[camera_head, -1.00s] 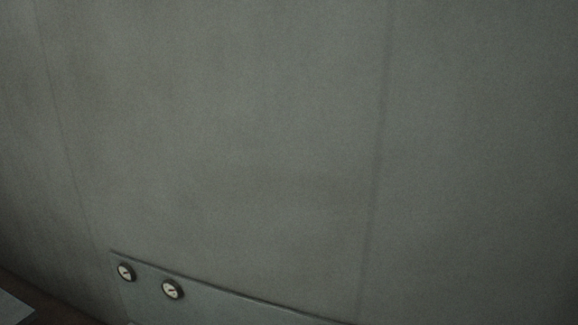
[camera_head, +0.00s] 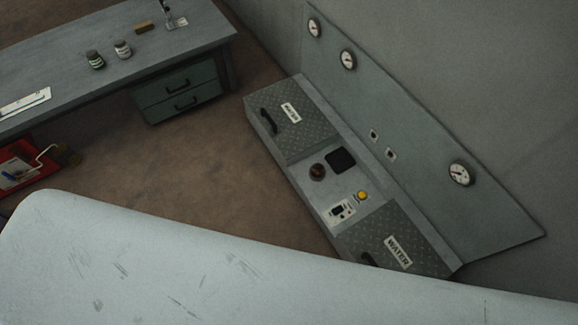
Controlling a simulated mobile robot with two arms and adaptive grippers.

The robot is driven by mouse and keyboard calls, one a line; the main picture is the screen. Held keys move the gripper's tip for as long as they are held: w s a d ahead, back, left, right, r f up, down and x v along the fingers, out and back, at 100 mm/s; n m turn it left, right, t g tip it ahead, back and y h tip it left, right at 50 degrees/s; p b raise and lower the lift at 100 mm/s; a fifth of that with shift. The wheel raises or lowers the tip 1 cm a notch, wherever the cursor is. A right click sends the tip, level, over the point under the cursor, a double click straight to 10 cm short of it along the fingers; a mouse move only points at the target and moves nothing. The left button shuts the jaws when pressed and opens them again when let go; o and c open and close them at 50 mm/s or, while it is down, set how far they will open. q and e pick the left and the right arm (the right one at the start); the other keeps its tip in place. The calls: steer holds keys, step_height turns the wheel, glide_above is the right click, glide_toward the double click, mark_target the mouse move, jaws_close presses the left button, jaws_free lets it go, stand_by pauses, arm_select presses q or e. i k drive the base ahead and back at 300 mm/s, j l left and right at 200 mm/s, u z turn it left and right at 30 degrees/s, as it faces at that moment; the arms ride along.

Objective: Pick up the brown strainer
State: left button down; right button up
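A small round brown object (camera_head: 317,171), which looks like the strainer, sits on the low grey bench unit (camera_head: 343,188) along the wall, right of the picture's middle. It lies beside a dark square recess (camera_head: 341,160). It is too small to make out its holes or its exact shape. Neither of my grippers shows in the head view.
The bench unit has two ridged lids (camera_head: 302,133) (camera_head: 386,241) and a gauge panel (camera_head: 411,146) behind it. A grey desk (camera_head: 190,45) with drawers stands upper left. A red toolbox (camera_head: 13,163) is at the left edge. A pale scratched surface (camera_head: 150,270) fills the foreground. Brown floor lies between.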

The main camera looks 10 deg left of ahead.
mark_target(317, 169)
steer(key=z, duration=0.3)
steer(key=i+j+z, duration=0.15)
steer(key=j+z, duration=0.85)
steer(key=i+j, duration=0.05)
